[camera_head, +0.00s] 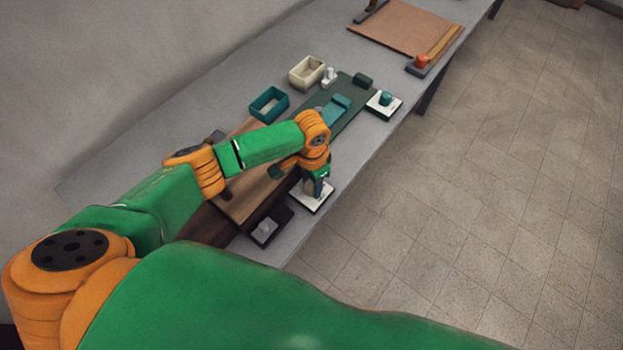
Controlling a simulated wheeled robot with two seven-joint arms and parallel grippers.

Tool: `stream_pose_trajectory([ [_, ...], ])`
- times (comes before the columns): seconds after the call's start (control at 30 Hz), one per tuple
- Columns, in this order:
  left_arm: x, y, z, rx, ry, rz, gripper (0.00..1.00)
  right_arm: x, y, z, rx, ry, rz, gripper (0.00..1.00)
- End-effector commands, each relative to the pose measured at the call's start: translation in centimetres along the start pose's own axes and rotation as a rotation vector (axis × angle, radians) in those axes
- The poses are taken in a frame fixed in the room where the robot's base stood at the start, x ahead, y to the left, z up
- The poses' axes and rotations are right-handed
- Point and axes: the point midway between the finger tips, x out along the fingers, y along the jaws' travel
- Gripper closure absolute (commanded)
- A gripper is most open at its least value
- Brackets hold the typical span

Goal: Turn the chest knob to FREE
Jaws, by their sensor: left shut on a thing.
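A brown wooden chest (241,205) with a dark front stands on the grey table, partly hidden behind my left arm. My left gripper (314,190) points down over a white square plate (302,206) by the chest's right side. It is shut on what looks like the knob of that plate; the gripper hides most of this knob, and I cannot read its setting or any FREE mark. A small grey knob (264,230) sits on a dark plate near the front edge. My right gripper is not in view.
A white plate with a teal knob (385,98) lies farther back on the right. A dark green mat (352,116), a teal bin (269,105) and a cream bin (306,73) are behind the gripper. A brown board (403,28) lies at the far end. Tiled floor is right.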

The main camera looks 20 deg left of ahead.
Motion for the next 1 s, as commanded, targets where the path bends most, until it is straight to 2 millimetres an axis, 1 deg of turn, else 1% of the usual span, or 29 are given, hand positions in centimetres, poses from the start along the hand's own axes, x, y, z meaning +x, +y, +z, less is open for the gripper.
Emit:
stream_pose_trajectory([
  [0.03, -0.3, 0.0, -0.1, 0.04, 0.002, 0.0, 1.0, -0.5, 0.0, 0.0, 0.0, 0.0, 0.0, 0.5],
  [0.4, -0.2, 0.0, -0.1, 0.392, 0.004, -0.001, 1.0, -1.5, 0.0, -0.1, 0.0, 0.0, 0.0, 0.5],
  [0.8, -0.1, 0.1, -0.1, 0.763, 0.005, -0.001, 1.0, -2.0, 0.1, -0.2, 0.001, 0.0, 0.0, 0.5],
  [1.0, -0.1, 0.1, -0.1, 0.914, 0.005, -0.002, 1.0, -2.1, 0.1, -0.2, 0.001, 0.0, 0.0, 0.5],
])
